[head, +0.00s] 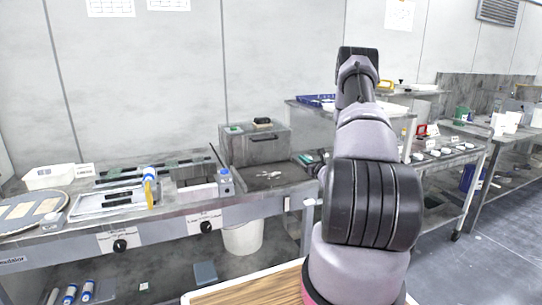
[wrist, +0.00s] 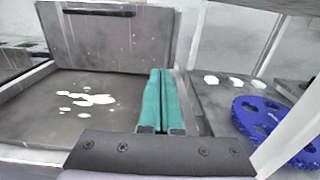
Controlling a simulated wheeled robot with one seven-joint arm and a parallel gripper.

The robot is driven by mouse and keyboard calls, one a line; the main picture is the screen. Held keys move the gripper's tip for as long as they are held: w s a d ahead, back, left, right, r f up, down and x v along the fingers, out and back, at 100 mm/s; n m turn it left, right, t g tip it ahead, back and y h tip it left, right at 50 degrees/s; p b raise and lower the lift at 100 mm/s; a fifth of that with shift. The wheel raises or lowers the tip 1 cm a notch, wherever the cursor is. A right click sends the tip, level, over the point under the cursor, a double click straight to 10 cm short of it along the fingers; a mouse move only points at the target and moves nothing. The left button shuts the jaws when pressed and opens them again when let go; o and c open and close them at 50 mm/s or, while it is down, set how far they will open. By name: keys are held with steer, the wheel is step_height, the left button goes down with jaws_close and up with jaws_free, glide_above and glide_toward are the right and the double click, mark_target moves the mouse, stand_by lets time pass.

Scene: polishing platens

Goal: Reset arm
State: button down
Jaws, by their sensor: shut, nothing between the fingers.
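My gripper (wrist: 161,72) shows in the wrist view as two teal fingers pressed together, shut and empty. In the head view the teal fingertips (head: 308,158) just show left of my arm, near the right end of the bench. My arm rises in the middle of the head view and bends at the top; it hides most of the gripper. In the wrist view the fingers stand in front of the right edge of a grey open box with a raised lid (wrist: 115,35). Whether they touch it I cannot tell.
A dark recessed surface (wrist: 40,98) with white spots lies left of the fingers. A blue disc with holes (wrist: 262,122) lies on a shelf to the right. The long bench (head: 170,222) holds trays, a blue-capped bottle (head: 225,184) and papers. A white bucket (head: 243,238) stands below.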

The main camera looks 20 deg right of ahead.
steer(key=a+r+n+g+y, duration=0.2)
steer(key=a+r+n+y, duration=0.65)
steer(key=a+r, duration=0.6)
steer(key=s+a+r+n+g+y, duration=0.2)
steer(key=s+a+r+n+g, duration=0.3)
steer(key=a, duration=0.3)
steer(key=s+a+r+n+g+y, duration=0.2)
steer(key=s+a+r+n+g, duration=0.1)
steer(key=s+a+r+n, duration=0.3)
steer(key=s+a+r+n+g+h, duration=0.2)
steer(key=s+a+n, duration=0.1)
steer(key=s, duration=0.3)
steer(key=s+a+r+n+g+h, duration=0.2)
steer(key=s+a+n, duration=0.1)
steer(key=s, duration=0.4)
steer(key=s+d+r+n+t+h, duration=0.1)
steer(key=s+d+r+n+h, duration=0.1)
steer(key=s, duration=0.4)
steer(key=s+d+r+n+t+h, duration=0.2)
steer(key=s+d+n+h, duration=0.1)
steer(key=s, duration=0.3)
steer(key=shift+s+d+r+n+h, duration=0.3)
steer(key=shift+d+n+h, duration=0.1)
steer(key=shift+n+h, duration=0.3)
